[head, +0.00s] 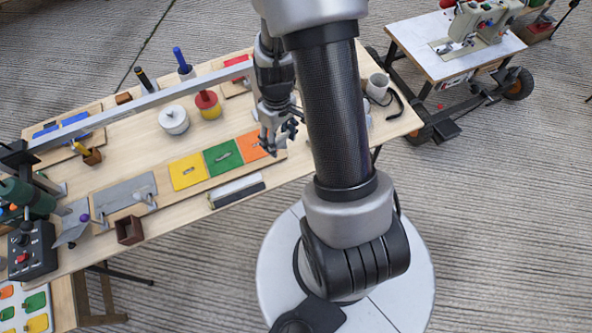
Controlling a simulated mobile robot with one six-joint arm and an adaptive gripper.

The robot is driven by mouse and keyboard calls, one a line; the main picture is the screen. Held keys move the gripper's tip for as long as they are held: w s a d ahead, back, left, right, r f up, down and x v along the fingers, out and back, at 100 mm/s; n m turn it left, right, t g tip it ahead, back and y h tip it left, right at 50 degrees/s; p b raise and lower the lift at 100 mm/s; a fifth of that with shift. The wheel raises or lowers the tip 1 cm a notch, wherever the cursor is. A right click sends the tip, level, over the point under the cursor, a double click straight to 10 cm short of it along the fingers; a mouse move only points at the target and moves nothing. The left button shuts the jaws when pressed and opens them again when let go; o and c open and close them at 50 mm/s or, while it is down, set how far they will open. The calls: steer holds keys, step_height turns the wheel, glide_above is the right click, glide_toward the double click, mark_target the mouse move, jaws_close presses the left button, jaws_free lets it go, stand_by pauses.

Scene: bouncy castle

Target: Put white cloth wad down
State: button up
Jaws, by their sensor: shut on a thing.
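My gripper (270,148) hangs over the right part of the long wooden table (141,165), in front of the orange square (256,144) as seen here. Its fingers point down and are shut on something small. The white cloth wad cannot be made out clearly; the fingers and their small size in the view hide what is held. I cannot tell how high the fingertips are above the table.
Yellow (187,171) and green (222,157) squares lie left of the orange one. A white round container (174,120) and a red-and-yellow one (208,106) stand behind. A grey rail (150,101) crosses the table.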

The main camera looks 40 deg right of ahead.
step_height(320, 180, down, 15)
steer(key=b, duration=0.4)
steer(key=shift+w+a, duration=0.1)
steer(key=shift+a, duration=0.05)
steer(key=shift+f+b, duration=0.9)
steer(key=shift+f, duration=1.45)
steer(key=o, duration=1)
steer(key=shift+c, duration=0.2)
